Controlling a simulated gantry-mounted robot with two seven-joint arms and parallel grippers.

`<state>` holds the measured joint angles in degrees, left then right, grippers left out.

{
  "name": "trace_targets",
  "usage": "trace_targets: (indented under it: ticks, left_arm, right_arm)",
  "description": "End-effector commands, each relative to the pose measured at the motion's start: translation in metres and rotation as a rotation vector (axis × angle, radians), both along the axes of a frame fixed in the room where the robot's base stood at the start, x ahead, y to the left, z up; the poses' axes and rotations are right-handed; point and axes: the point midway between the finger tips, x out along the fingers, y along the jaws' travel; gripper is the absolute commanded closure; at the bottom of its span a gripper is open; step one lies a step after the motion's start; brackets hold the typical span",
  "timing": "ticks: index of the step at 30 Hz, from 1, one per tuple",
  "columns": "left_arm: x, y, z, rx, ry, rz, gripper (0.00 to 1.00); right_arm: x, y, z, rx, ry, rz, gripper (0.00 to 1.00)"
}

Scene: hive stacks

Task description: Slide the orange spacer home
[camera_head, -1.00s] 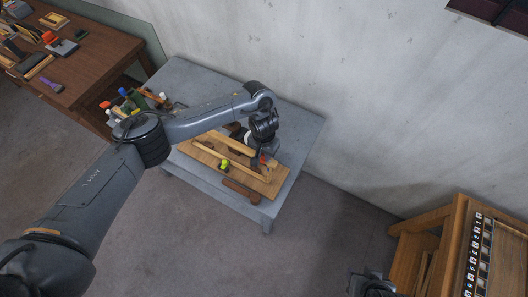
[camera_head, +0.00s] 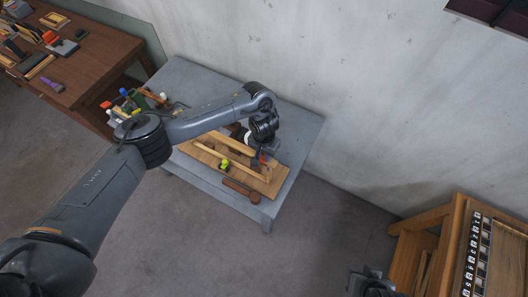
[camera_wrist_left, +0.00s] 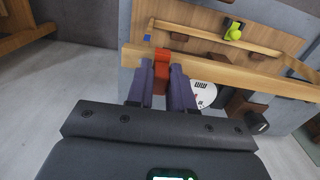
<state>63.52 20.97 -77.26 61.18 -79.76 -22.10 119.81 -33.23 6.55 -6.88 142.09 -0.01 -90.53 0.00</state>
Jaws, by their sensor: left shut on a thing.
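The orange spacer (camera_wrist_left: 161,64) sits between the two purple-grey fingers of my left gripper (camera_wrist_left: 161,86) in the left wrist view. The fingers are shut on it, and its far end stands out beyond them. That end overlaps a pale wooden rail (camera_wrist_left: 215,71); I cannot tell whether it touches it or is seated. In the head view my left gripper (camera_head: 261,161) is over the right part of the wooden board (camera_head: 215,165), and only a small red-orange patch shows there. A dark part of my right arm shows at the bottom edge; its fingers are not clear.
A yellow-green knob (camera_head: 224,163) stands on the board and also shows in the left wrist view (camera_wrist_left: 233,32). A brown-handled tool (camera_head: 240,190) lies at the front of the grey table (camera_head: 300,118). A white disc (camera_wrist_left: 203,94) lies beside the rail. Tools crowd the table's left end.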

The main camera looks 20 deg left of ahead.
Motion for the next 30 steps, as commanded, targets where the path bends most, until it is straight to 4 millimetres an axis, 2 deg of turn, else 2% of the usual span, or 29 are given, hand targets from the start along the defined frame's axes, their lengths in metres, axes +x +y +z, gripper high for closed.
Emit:
trace_targets:
  ticks: [30]
  left_arm:
    - [-0.0003, 0.0004, -0.0052, 0.001, 0.001, -0.001, 1.0]
  right_arm:
    - [0.0, -0.0014, 0.0062, -0.007, 0.0, 0.004, 0.63]
